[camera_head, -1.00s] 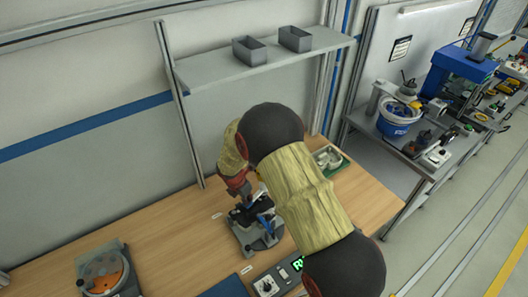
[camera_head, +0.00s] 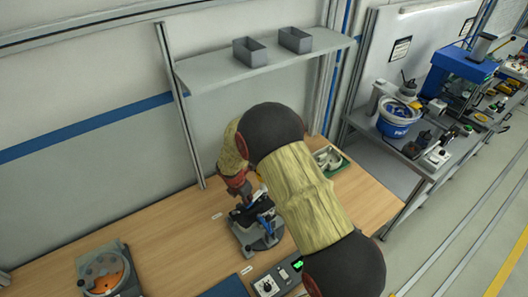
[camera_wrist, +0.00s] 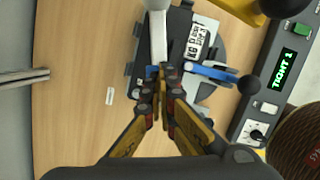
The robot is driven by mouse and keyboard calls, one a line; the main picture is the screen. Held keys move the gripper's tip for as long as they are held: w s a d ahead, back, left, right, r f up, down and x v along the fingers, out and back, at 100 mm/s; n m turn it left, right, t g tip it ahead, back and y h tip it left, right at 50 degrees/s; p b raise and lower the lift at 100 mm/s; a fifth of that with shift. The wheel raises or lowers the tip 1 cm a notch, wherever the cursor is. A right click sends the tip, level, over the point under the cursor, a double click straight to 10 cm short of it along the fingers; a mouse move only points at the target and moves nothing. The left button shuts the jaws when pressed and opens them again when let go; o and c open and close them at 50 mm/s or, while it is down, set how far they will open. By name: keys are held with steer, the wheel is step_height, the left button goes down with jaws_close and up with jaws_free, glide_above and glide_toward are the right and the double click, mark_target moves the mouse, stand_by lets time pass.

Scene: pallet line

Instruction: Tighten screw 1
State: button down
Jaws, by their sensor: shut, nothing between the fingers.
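The fixture (camera_head: 258,232) stands on the wooden bench, with a dark part and blue pieces on it. In the wrist view, the dark part carries a white printed label (camera_wrist: 196,40), and a blue clamp handle (camera_wrist: 212,72) lies beside it. My gripper (camera_wrist: 164,72) is shut and empty, its fingertips over the near edge of the dark part. I cannot tell whether they touch it. Screw 1 cannot be made out; the fingers may hide it. A control box with a green display (camera_wrist: 285,70) reads "TIGHT 1".
A round orange-faced device (camera_head: 104,274) stands at the bench's left. A green tray (camera_head: 328,158) with metal parts sits behind my arm. A small white tag (camera_wrist: 110,96) lies on the bench. A shelf (camera_head: 260,58) holds two grey bins.

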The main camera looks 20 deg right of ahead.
steer(key=w+d+p+v, duration=0.1)
steer(key=p+v, duration=0.5)
steer(key=v, duration=0.2)
steer(key=shift+d+r, duration=0.35)
stand_by(0.7)
